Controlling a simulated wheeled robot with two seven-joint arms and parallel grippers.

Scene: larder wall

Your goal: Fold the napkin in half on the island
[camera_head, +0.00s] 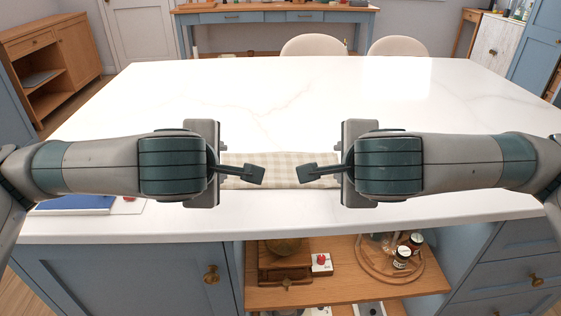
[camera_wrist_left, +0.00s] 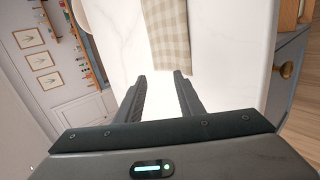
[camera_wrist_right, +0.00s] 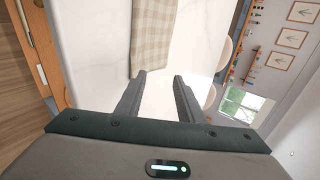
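A beige and white checked napkin (camera_head: 280,170) lies on the white island top (camera_head: 270,100) near its front edge, between my two grippers. Its left and right ends are partly hidden behind the grippers in the head view. My left gripper (camera_head: 254,175) points right over the napkin; its fingers are apart and empty in the left wrist view (camera_wrist_left: 163,88), with the napkin (camera_wrist_left: 170,40) beyond them. My right gripper (camera_head: 308,174) points left over the napkin; its fingers are apart and empty in the right wrist view (camera_wrist_right: 163,88), with the napkin (camera_wrist_right: 152,35) beyond. I cannot tell whether either gripper touches the cloth.
A blue book (camera_head: 75,204) lies at the island's front left, partly under my left arm. The island top behind the napkin is clear. Two cream chairs (camera_head: 313,46) (camera_head: 398,46) stand at the far side. An open shelf (camera_head: 345,280) below holds jars and a wooden grinder.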

